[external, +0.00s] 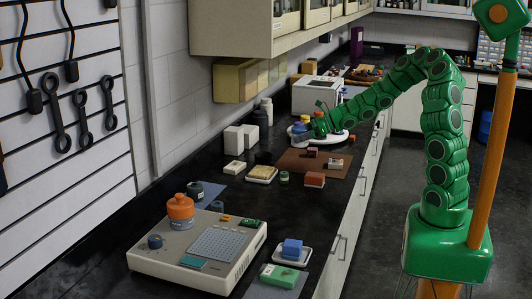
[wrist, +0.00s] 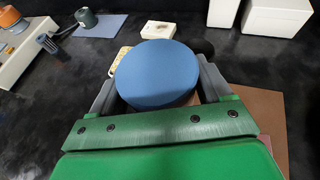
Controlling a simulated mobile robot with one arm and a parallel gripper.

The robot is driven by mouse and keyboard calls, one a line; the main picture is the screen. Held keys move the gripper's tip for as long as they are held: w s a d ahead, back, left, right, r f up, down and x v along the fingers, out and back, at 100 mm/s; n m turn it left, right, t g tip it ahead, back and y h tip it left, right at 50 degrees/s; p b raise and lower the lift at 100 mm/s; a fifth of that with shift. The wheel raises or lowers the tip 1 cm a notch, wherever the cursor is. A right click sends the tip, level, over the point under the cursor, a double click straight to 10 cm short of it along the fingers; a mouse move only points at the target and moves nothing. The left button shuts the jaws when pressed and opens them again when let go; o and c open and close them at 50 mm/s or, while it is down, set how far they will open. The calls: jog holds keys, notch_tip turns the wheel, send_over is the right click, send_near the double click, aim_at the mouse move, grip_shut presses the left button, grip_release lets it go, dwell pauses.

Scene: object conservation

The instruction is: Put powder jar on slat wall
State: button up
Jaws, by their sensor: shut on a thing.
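A round thing with a flat blue top (wrist: 158,72), apparently the powder jar, sits between the fingers of my gripper (wrist: 158,84) in the wrist view. The fingers are shut on its two sides, and its lower body is mostly hidden below the top. In the external view my gripper (external: 303,135) is over the far part of the counter, with a small patch of blue beside it. The white slat wall (external: 85,185) stands at the left, well apart from my gripper. Dark tools and cables hang on its upper part.
A beige device (external: 200,250) with an orange jar (external: 180,212) on it stands on the near counter. White boxes (external: 240,138), a brown mat (external: 300,160) and small items lie mid-counter. Wall cabinets (external: 235,30) overhang the far counter.

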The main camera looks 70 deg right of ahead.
jog(key=s+a+r+n+g+y, duration=0.1)
jog(key=a+r+n+g+y, duration=0.2)
jog(key=a, duration=1.3)
jog(key=s+a+n+g+y, duration=0.1)
jog(key=a+n+g+y, duration=0.2)
jog(key=a, duration=1.2)
jog(key=shift+n+t, duration=0.5)
jog(key=w+f, duration=0.2)
jog(key=w, duration=0.2)
jog(key=w+a+f, duration=0.1)
jog(key=w+f, duration=0.2)
jog(key=w, duration=0.1)
jog(key=w+a+f, duration=0.1)
jog(key=w+f, duration=0.2)
jog(key=w, duration=0.1)
jog(key=shift+w+a+f, duration=0.15)
jog(key=shift+w, duration=0.1)
jog(key=shift+w+f, duration=0.65)
jog(key=shift+f, duration=0.05)
jog(key=shift+w+a+f, duration=0.1)
jog(key=shift+w+f, duration=0.05)
jog(key=shift+f, duration=1.5)
jog(key=shift+f, duration=0.15)
jog(key=o, duration=1.1)
